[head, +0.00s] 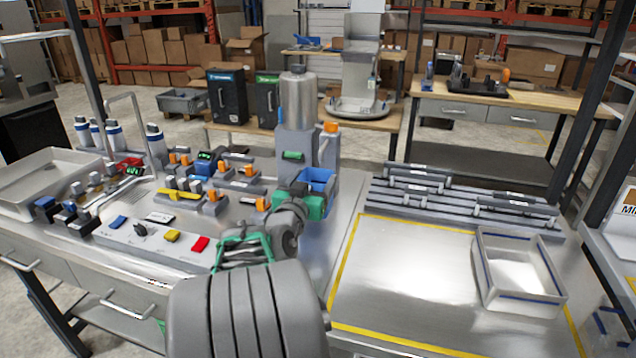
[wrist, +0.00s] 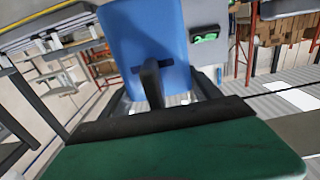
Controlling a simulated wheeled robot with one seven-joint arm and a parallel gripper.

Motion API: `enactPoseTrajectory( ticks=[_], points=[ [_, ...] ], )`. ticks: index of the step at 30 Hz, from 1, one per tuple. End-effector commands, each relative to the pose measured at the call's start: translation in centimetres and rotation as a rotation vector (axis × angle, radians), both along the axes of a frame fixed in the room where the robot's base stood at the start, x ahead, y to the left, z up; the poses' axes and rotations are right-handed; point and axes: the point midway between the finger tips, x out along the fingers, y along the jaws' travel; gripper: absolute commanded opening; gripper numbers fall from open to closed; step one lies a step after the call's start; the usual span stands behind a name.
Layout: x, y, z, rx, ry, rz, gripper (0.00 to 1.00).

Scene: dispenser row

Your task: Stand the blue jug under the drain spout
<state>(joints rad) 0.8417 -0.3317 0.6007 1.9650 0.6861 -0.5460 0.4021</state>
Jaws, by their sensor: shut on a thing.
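The drain spout cannot be made out clearly, and the jug's base is hidden in the head view.
Several small valves with orange parts (head: 210,200) and a panel with coloured switches (head: 150,235) crowd the bench left of my arm. To the right, a yellow-outlined area (head: 400,270) is mostly clear, with a white-floored tray (head: 480,262) at its right and low grey racks (head: 440,200) behind.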

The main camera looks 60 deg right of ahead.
Motion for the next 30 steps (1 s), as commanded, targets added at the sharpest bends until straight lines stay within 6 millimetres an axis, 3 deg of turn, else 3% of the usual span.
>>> enactPoseTrajectory(
  ticks=[3, 9, 15, 23, 24, 30],
  points=[
    [0.3, -2.7, 0.1, 0.002, 0.001, -0.004, 0.08],
    [0.8, -4.9, 0.1, 0.001, 0.0, -0.001, 0.08],
    [0.9, -4.9, -3.5, 0.003, 0.002, 0.001, 0.08],
    [0.8, -4.9, -3.6, 0.0, 0.0, 0.001, 0.08],
    [0.8, -4.9, -3.7, 0.001, 0.001, 0.001, 0.73],
    [0.8, -4.9, -3.6, 0.001, 0.001, 0.001, 0.9]
  ],
)
